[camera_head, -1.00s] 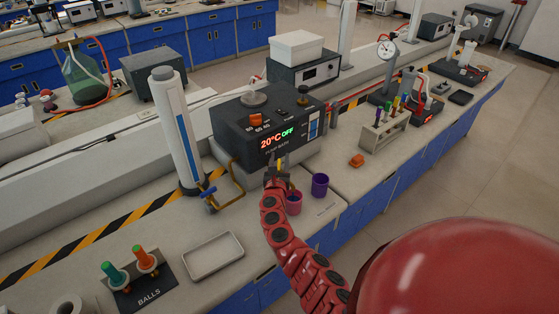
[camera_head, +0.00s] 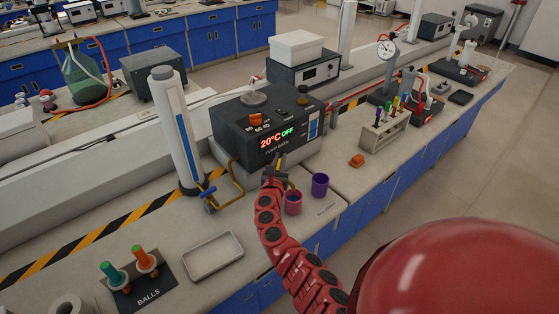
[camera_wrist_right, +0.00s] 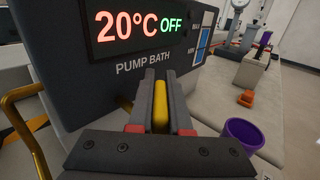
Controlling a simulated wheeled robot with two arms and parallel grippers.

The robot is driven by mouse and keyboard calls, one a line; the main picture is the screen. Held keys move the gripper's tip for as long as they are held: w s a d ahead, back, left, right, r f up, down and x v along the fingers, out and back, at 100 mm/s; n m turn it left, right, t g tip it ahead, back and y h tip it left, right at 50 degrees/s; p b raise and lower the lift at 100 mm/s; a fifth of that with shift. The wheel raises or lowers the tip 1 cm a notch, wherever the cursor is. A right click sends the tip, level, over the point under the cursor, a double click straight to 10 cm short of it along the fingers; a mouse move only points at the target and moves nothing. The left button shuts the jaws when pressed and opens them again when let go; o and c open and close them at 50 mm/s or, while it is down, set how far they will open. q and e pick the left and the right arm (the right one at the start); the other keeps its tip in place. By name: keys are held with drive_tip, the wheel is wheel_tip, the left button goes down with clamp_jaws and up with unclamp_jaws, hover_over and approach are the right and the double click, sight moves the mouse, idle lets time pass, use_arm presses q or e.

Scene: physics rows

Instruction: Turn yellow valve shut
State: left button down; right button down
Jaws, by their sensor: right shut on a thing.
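The yellow valve handle (camera_wrist_right: 161,104) is a small upright bar below the pump bath's label in the wrist view. My right gripper (camera_wrist_right: 160,88) is shut on it, one finger on each side. In the head view my right gripper (camera_head: 276,164) is at the front of the pump bath (camera_head: 247,138), and the valve is mostly hidden behind it. The pump bath's display reads 20°C OFF. The valve's base cannot be seen. My left gripper is not in view.
A purple cup (camera_head: 320,185) and a magenta cup (camera_head: 293,203) stand close to the gripper. An orange block (camera_head: 357,160) lies to the right. A blue-handled tap with a brown hose (camera_head: 233,178) and a tall white cylinder (camera_head: 178,135) stand left. An empty tray (camera_head: 214,257) lies in front.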

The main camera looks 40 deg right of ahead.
drive_tip(key=shift+f+m+g+h+b, duration=0.2)
drive_tip(key=shift+m+g+h+b, duration=0.3)
drive_tip(key=shift+m+g+h, duration=0.25)
drive_tip(key=shift+s+d+r+m+g+h+b, duration=0.15)
drive_tip(key=shift+s+m+g+h+b, duration=0.35)
drive_tip(key=shift+m+g+b, duration=1.55)
drive_tip(key=shift+s+d+f+m+g+h+b, duration=0.2)
drive_tip(key=shift+g+h+b, duration=0.9)
drive_tip(key=shift+b, duration=2.1)
drive_tip(key=shift+s+d+r+m+g+h+b, duration=0.1)
drive_tip(key=shift+s+r+m+g+h+b, duration=0.2)
drive_tip(key=shift+m+g+b, duration=1.45)
drive_tip(key=shift+n+g+b, duration=0.25)
drive_tip(key=shift+n+b, duration=0.3)
drive_tip(key=shift+b, duration=0.3)
drive_tip(key=c, duration=0.9)
unclamp_jaws()
drive_tip(key=shift+o, duration=0.2)
drive_tip(key=shift+a, duration=0.1)
drive_tip(key=s+a, duration=0.1)
drive_tip(key=a, duration=1.6)
